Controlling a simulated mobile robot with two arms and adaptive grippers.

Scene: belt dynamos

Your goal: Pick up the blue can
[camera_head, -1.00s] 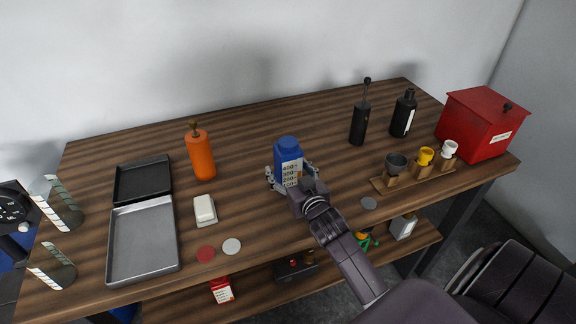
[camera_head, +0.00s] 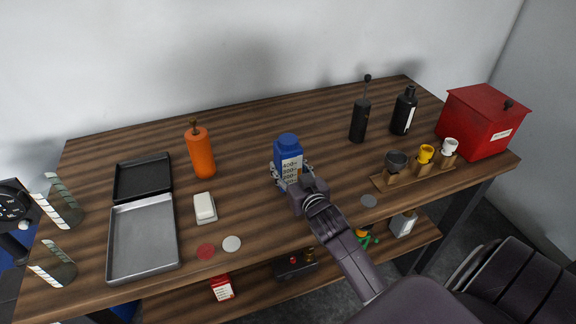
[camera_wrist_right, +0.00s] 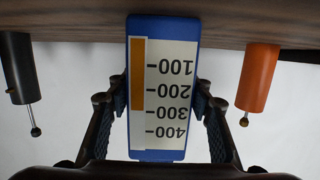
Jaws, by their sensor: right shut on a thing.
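The blue can (camera_head: 288,145) has a white label with numbers and stands upright near the middle of the wooden table. My right gripper (camera_head: 291,180) is shut on it, with one finger on each side. In the right wrist view the can (camera_wrist_right: 164,90) shows upside down between the two dark fingers of the gripper (camera_wrist_right: 160,112). I cannot tell for sure whether its base is clear of the table. My left gripper (camera_head: 58,238) is at the far left edge, its two striped fingers apart and empty, away from the can.
On the table (camera_head: 260,115), an orange bottle (camera_head: 202,154), white block (camera_head: 204,208) and metal tray (camera_head: 142,240) are left of the can. Black bottles (camera_head: 404,112), a cup rack (camera_head: 412,176) and a red box (camera_head: 482,122) are right. Table is clear behind the can.

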